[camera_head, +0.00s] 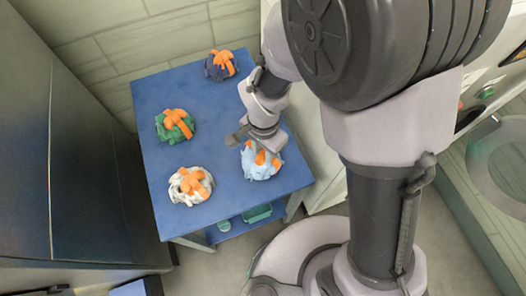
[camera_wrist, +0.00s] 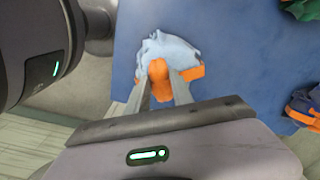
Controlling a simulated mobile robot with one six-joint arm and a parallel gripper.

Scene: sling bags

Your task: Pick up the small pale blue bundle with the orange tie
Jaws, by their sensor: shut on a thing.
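The small pale blue bundle (camera_head: 262,166) with an orange tie sits at the near right part of the blue table. It also shows in the wrist view (camera_wrist: 172,48), with its orange tie (camera_wrist: 158,72) between the two fingers. My gripper (camera_wrist: 160,82) is shut on the bundle at its tie. In the head view my gripper (camera_head: 257,146) comes down on the bundle from above and partly hides it. I cannot tell whether the bundle still touches the table.
On the blue table (camera_head: 175,90) are a white bundle (camera_head: 182,190), a green bundle (camera_head: 168,134) and a dark bundle (camera_head: 215,71), each with an orange tie. The table's middle is clear. A lower shelf (camera_head: 230,230) holds green items. A dark cabinet (camera_head: 80,150) stands at the left.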

